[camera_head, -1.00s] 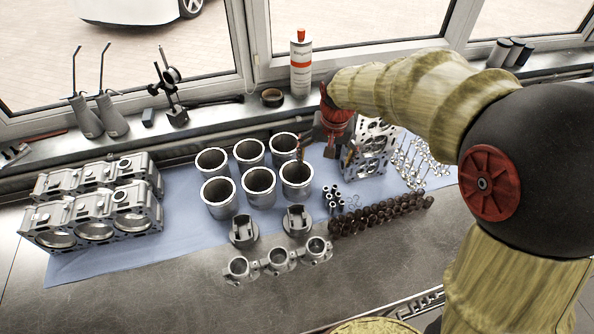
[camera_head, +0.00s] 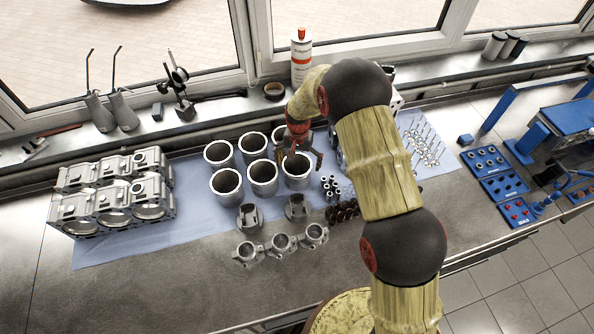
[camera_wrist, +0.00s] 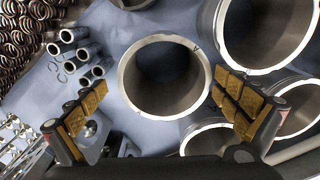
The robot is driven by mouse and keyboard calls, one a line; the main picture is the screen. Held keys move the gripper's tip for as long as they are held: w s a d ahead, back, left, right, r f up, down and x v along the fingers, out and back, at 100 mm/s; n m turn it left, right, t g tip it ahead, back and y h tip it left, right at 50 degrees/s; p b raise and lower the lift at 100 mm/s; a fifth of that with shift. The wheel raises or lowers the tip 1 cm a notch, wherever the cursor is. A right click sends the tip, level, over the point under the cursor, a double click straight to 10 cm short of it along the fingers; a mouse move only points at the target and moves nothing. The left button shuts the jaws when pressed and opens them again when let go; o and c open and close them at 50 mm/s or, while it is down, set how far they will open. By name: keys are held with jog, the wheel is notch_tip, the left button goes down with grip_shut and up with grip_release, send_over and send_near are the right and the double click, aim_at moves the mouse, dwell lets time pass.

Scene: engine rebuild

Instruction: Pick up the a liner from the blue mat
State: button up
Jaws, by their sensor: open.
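Several grey metal liners stand upright in two rows on the blue mat (camera_head: 195,215) in the head view. My gripper (camera_head: 301,158) is over the front-right liner (camera_head: 297,181), with its fingers spread. In the wrist view one liner (camera_wrist: 124,82) stands upright near the middle, its round mouth facing the camera. The open padded fingers of my gripper (camera_wrist: 158,88) show on either side of this mouth in the picture, with nothing held between them. Whether they touch the liner cannot be told.
Neighbouring liners (camera_wrist: 205,30) crowd close on the right in the wrist view. Small tubes (camera_head: 329,187) and dark springs (camera_head: 345,211) lie beside the front-right liner. Engine blocks (camera_head: 110,205) stand at left, pistons (camera_head: 249,217) in front.

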jog(key=shift+w+a+f+p, duration=0.15)
jog(key=shift+f+p, duration=0.2)
jog(key=shift+f, duration=1.75)
jog(key=shift+w+f+p, duration=0.15)
jog(key=shift+f+p, duration=0.2)
jog(key=shift+f, duration=1.75)
jog(key=shift+c, duration=0.8)
jog(key=shift+s, duration=0.15)
jog(key=c, duration=1.1)
jog(key=shift+c, duration=0.6)
